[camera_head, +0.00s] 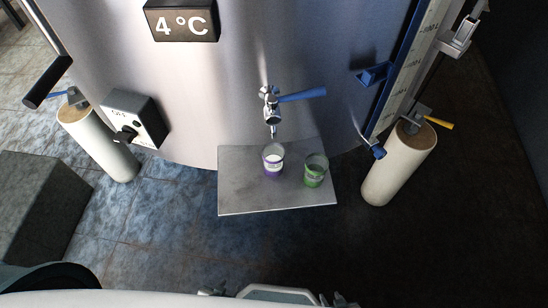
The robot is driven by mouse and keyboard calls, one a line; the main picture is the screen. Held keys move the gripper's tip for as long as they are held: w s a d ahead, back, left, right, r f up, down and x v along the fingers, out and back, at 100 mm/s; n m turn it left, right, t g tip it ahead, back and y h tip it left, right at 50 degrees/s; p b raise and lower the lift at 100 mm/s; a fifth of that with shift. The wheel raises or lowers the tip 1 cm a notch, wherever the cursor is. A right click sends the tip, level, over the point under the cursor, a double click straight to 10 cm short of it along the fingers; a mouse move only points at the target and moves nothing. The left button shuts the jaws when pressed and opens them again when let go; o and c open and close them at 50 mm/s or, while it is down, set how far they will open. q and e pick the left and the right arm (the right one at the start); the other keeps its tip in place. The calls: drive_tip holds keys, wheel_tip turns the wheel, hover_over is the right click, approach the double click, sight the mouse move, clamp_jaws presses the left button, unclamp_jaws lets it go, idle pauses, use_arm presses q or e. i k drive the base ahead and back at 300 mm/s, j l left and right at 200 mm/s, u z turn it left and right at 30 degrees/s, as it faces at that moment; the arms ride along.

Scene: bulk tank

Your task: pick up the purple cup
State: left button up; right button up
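The purple cup (272,171) stands upright on a grey metal shelf (245,195), under the tap (269,106) on the tank front. It is clear with a purple lower band, and something white shows inside it. Small parts at the bottom edge look like the tips of my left gripper (212,291) and my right gripper (341,300). Both are mostly cut off, far below the shelf and apart from the cup. I cannot tell whether they are open or shut.
A green cup (315,178) stands just right of the purple one. The tap has a blue handle (302,95). Pale tank legs stand at left (105,150) and right (398,165). A grey block (40,200) is at far left. The floor before the shelf looks clear.

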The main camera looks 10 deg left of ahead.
sight(273, 153)
drive_tip(key=i+l, duration=0.2)
drive_tip(key=l, duration=0.2)
drive_tip(key=i+l, duration=0.15)
drive_tip(key=l, duration=0.2)
drive_tip(key=i+l, duration=0.2)
drive_tip(key=l, duration=0.2)
drive_tip(key=i+l, duration=0.15)
drive_tip(key=l, duration=0.25)
drive_tip(key=u, duration=1.75)
